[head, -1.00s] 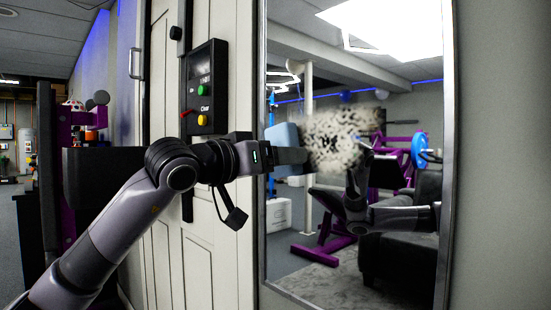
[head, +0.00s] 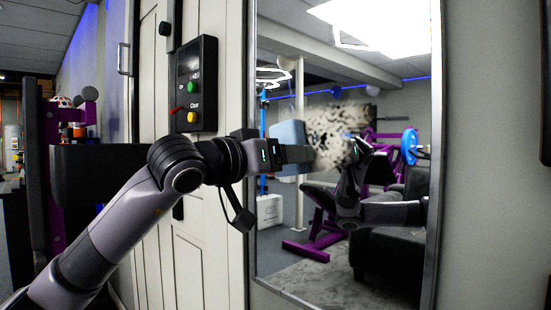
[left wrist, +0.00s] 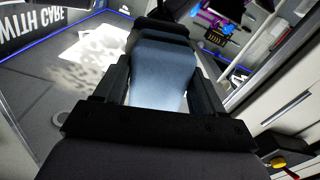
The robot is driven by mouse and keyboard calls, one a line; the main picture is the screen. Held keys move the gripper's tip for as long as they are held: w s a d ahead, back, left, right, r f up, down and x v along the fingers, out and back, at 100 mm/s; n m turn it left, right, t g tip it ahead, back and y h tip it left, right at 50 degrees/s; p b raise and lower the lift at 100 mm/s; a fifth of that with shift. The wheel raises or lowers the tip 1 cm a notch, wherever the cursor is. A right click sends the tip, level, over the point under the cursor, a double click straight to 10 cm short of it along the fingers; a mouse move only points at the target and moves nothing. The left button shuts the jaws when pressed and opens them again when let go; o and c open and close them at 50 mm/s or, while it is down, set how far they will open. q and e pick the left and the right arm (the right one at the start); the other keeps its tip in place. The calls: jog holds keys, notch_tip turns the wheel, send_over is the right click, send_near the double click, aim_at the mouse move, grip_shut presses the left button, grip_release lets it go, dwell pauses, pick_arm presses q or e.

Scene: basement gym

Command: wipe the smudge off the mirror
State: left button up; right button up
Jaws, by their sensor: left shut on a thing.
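The mirror (head: 395,270) is tall, with a thin metal frame, and stands right of a white door in the head view. A speckled grey-white smudge (head: 328,128) covers a patch at its mid-height. In the left wrist view a speckled pale patch (left wrist: 108,58) shows beyond the fingers. My left gripper (head: 300,154) is shut on a light-blue pad (left wrist: 160,70), which shows behind the fingers in the head view (head: 289,134). It is at the smudge's left edge. I cannot tell whether the pad touches the glass. My right gripper is not in view.
A black control box (head: 195,85) with green and yellow buttons is mounted on the white door (head: 205,240), just left of the mirror. Purple gym equipment (head: 52,170) stands at the far left. The mirror reflects my arm, a dark armchair and purple equipment.

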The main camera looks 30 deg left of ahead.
aim_at(330, 148)
pick_arm(q)
jog(key=shift+s+d+b, duration=0.25)
jog(key=shift+s+d, duration=0.5)
jog(key=shift+d, duration=1.5)
jog(key=shift+s+d+b, duration=0.25)
jog(key=shift+s+d, duration=0.5)
jog(key=shift+d, duration=1.5)
jog(key=shift+s+d+b, duration=0.25)
jog(key=shift+s+d, duration=0.5)
jog(key=shift+d, duration=1.65)
jog(key=shift+s+r+p, duration=0.1)
jog(key=shift+r+p, duration=0.45)
jog(key=shift+r, duration=0.4)
jog(key=shift+w+a+f, duration=0.1)
jog(key=shift+w+a, duration=0.2)
jog(key=shift+a, duration=0.6)
jog(key=shift+w+a+f, duration=0.1)
jog(key=shift+w+a, duration=0.15)
jog(key=shift+a, duration=0.6)
jog(key=shift+w+a+r, duration=0.1)
jog(key=shift+w+a, duration=0.3)
jog(key=shift+a, duration=0.5)
jog(key=shift+w+a, duration=0.35)
jog(key=shift+a, duration=0.5)
